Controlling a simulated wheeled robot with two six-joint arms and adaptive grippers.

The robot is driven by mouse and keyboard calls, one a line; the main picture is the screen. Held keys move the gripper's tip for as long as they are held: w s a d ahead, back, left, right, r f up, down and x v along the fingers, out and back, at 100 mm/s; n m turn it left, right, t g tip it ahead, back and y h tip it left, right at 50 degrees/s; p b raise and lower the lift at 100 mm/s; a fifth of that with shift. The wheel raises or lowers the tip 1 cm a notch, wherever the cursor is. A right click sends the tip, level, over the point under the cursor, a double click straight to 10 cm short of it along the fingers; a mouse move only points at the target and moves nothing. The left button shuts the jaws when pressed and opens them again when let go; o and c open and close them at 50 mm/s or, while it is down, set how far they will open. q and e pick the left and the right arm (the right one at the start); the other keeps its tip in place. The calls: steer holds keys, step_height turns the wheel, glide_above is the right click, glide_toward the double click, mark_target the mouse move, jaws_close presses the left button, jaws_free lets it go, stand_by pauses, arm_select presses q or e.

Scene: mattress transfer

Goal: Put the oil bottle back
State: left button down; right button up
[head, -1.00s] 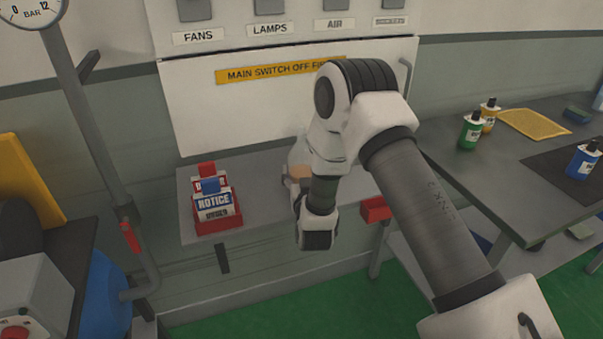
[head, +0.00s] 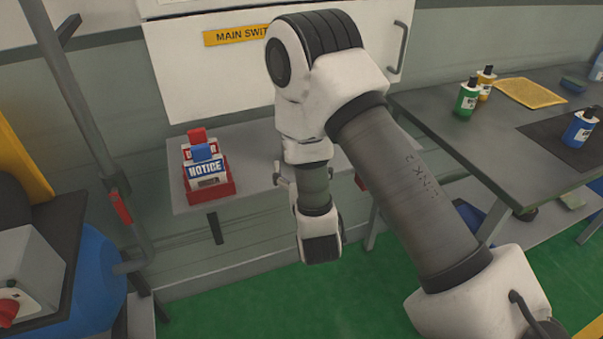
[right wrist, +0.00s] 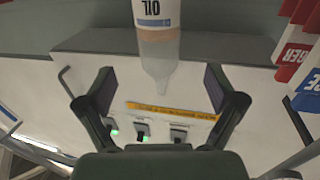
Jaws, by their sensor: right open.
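The oil bottle (right wrist: 156,30), with a white and blue label reading OIL and a pale, clear tapered neck, shows at the top of the right wrist view. It appears upside down in that picture. My right gripper (right wrist: 158,85) is open. Its two dark fingers lie on either side of the bottle's tip, with a clear gap on each side. In the head view my right arm hangs over the wall shelf (head: 250,150) and hides the bottle and most of the gripper. My left gripper is in neither current view.
A red holder (head: 212,190) with NOTICE and danger tags stands on the shelf, left of my arm. A wall cabinet (head: 205,80) with a yellow label is behind. A grey workbench (head: 440,110) with green, yellow and blue bottles is at right. Green floor (head: 250,295) lies below.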

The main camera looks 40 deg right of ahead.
steer(key=s+a+f+n+g+y, duration=0.1)
steer(key=s+a+f+g+y, duration=0.4)
steer(key=f, duration=0.6)
steer(key=s+f+n+g, duration=0.2)
steer(key=s+f+g, duration=0.2)
steer(key=s+f, duration=0.5)
steer(key=s+a+f+n+g+y, duration=0.1)
steer(key=s+a+f+g+y, duration=0.2)
steer(key=s+f+g, duration=0.4)
steer(key=s+a+f, duration=0.1)
steer(key=s+f, duration=0.2)
steer(key=s, duration=0.4)
steer(key=shift+f+n, duration=0.15)
steer(key=shift+n, duration=0.25)
steer(key=shift+w+a, duration=0.1)
steer(key=shift+w, duration=0.05)
